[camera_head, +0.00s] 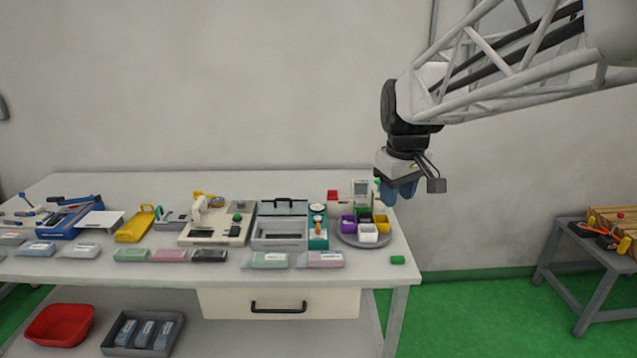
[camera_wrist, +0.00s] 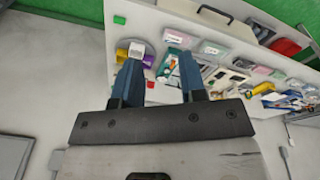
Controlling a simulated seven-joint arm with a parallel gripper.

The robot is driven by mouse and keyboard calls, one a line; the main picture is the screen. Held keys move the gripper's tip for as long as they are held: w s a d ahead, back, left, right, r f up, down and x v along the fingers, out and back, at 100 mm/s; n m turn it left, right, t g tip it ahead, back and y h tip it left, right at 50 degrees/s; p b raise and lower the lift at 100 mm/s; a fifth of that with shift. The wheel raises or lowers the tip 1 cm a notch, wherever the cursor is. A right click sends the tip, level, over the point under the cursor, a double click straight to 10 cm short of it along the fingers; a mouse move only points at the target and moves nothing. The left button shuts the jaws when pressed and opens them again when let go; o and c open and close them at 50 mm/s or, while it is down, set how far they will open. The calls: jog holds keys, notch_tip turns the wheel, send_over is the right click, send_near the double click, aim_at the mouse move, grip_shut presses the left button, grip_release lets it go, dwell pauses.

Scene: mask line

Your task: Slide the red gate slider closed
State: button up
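My gripper (camera_head: 397,190) hangs in the air above the table's right end, near the round grey tray and apart from everything. In the wrist view its two blue fingers (camera_wrist: 160,62) stand apart with nothing held between them. A small red part (camera_head: 333,195) shows at the back right of the table, on a pale device beside a clear upright box. A teal device (camera_head: 318,238) with a white and orange round part stands just in front of it; it also shows in the wrist view (camera_wrist: 172,66). I cannot tell which red part is the gate slider or how far it is open.
A round grey tray (camera_head: 345,238) holds several coloured bins, including a white bin (camera_head: 368,233). A grey lidded box (camera_head: 280,238) and a beige machine (camera_head: 215,228) stand to the left. Packets line the front edge. A green block (camera_head: 397,260) lies at the front right corner.

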jog(key=w+a+n, duration=0.2)
jog(key=w+n, duration=0.1)
jog(key=w, duration=1.1)
jog(key=n+g, duration=0.2)
jog(key=n, duration=0.7)
send_over(333, 191)
notch_tip(333, 191, down, 18)
jog(key=shift+d+f, duration=0.15)
jog(key=shift+f, duration=0.05)
jog(key=shift+w+f, duration=0.1)
jog(key=shift+f, duration=0.05)
jog(key=shift+f, duration=0.1)
jog(key=shift+f, duration=3.8)
grip_shut()
